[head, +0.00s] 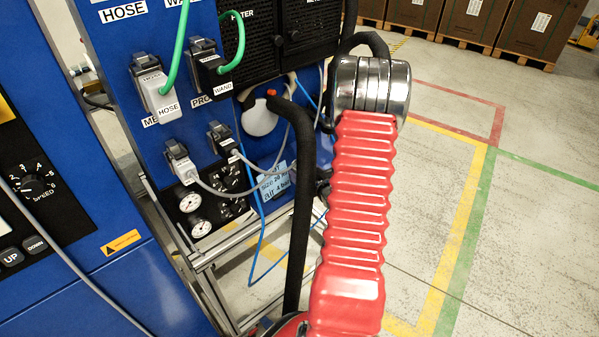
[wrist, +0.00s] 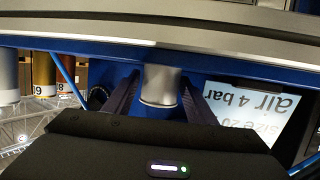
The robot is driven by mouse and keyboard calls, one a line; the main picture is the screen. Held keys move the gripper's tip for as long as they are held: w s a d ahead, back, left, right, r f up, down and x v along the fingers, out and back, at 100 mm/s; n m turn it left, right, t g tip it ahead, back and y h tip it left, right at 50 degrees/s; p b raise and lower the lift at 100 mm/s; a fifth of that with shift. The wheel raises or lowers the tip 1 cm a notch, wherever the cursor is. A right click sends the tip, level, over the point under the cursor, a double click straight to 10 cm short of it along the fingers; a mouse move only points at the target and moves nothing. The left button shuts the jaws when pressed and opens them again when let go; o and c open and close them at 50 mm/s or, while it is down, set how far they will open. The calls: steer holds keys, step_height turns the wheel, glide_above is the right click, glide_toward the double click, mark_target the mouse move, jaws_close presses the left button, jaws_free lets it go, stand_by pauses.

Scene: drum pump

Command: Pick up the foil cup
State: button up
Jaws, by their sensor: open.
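In the wrist view, a short silver-grey cylinder (wrist: 160,88) with a rounded rim looks like the foil cup. It shows between the two dark fingers of my gripper (wrist: 160,80), with a gap visible on each side. My gripper is open, and its fingers do not appear to touch the cup. The cup's far end is cut off by a grey and blue edge. I cannot make out the cup in the head view, where my red arm hides part of the scene.
A pale blue "air 4 bar" label (head: 273,181) also shows in the wrist view (wrist: 255,110), close beside the right finger. A grey rail (wrist: 160,30) crosses the wrist view. Green (head: 181,45) and grey cables hang on the blue panel. Open floor (head: 440,180) lies to the right.

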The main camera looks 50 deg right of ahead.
steer(key=c, duration=0.8)
steer(key=shift+r, duration=0.1)
steer(key=shift+r, duration=4.9)
